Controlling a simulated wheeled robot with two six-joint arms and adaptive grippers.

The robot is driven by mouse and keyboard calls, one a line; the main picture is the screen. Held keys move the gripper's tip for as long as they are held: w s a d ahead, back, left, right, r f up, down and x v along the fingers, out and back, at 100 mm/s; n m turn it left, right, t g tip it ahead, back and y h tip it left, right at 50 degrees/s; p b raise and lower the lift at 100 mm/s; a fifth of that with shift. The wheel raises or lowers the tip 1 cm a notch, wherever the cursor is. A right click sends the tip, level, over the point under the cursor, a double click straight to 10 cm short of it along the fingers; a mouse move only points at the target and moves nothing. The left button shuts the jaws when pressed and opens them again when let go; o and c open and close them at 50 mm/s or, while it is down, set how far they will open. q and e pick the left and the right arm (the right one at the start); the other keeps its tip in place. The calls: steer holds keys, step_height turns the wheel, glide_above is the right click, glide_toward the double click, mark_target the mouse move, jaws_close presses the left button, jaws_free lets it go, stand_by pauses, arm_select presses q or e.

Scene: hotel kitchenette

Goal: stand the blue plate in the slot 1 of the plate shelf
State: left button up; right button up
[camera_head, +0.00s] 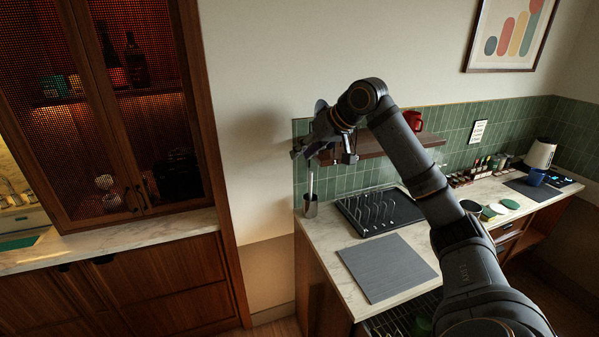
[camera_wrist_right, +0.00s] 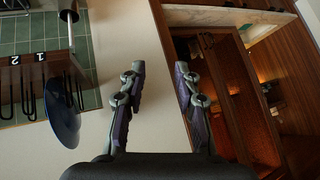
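The blue plate (camera_wrist_right: 63,115) is on edge, somewhat tilted, at the label-1 end of the plate shelf (camera_wrist_right: 20,75) in the right wrist view. It is beside the wire dividers near label 1; I cannot tell whether its lower edge sits between them. My left gripper is out of view.
A red mug (camera_head: 412,120) stands on the shelf. Below are a utensil holder (camera_head: 310,208), a black dish rack (camera_head: 380,212) and a grey mat (camera_head: 387,268) on the counter. A tall wooden cabinet (camera_head: 205,110) is at the left. Bare wall lies between cabinet and shelf.

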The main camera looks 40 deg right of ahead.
steer(key=f, duration=0.4)
steer(key=a+f, duration=0.1)
steer(key=shift+w+a+f, duration=0.1)
steer(key=shift+w+f, duration=0.25)
steer(key=shift+f, duration=0.05)
stand_by(0.4)
